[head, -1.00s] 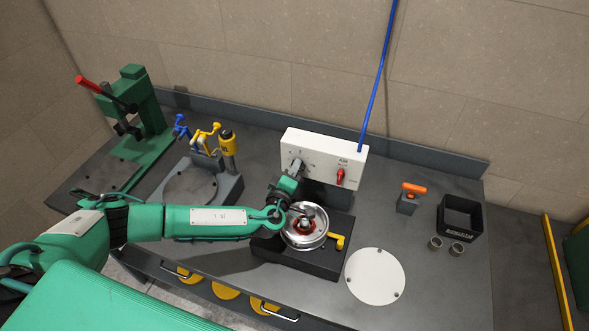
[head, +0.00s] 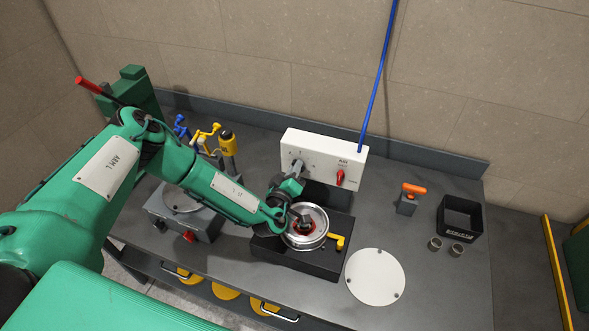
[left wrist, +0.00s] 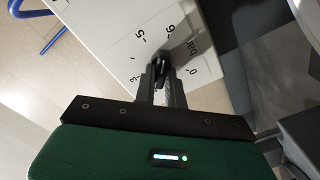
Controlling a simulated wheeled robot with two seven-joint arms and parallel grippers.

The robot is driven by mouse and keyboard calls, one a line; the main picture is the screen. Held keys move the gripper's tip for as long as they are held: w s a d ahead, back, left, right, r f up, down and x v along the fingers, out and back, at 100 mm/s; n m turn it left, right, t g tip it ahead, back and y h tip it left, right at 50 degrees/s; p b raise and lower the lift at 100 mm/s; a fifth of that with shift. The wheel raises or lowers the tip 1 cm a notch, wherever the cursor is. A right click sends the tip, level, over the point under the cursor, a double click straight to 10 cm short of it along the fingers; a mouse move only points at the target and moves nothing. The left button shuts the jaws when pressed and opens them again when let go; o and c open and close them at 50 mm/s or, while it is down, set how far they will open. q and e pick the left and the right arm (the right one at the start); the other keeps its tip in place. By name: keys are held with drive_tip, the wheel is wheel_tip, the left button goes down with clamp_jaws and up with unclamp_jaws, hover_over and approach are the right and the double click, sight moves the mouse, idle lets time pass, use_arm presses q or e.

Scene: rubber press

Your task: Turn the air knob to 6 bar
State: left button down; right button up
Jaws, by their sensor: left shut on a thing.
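The white control box (head: 322,155) stands at the back of the bench; its panel also fills the top of the left wrist view (left wrist: 112,32). My left gripper (head: 296,168) is at the left part of its front face. In the left wrist view my left gripper (left wrist: 160,75) is shut on the dark air knob (left wrist: 161,65), in the middle of a scale with marks such as 5, 6, 0 and "bar". The fingers cover part of the knob, and I cannot tell which mark it points to. My right gripper is not in view.
A red switch (head: 340,177) is on the same box, right of my gripper. A round metal part (head: 305,238) on a black base (head: 330,268) stands close below my wrist. A blue hose (head: 378,75) rises from the box. A white disc (head: 375,277) lies at the front right.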

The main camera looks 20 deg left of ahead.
use_arm(q)
drive_tip(key=shift+m, duration=0.5)
idle(0.3)
drive_tip(key=c, duration=1.5)
unclamp_jaws()
drive_tip(key=shift+o, duration=0.2)
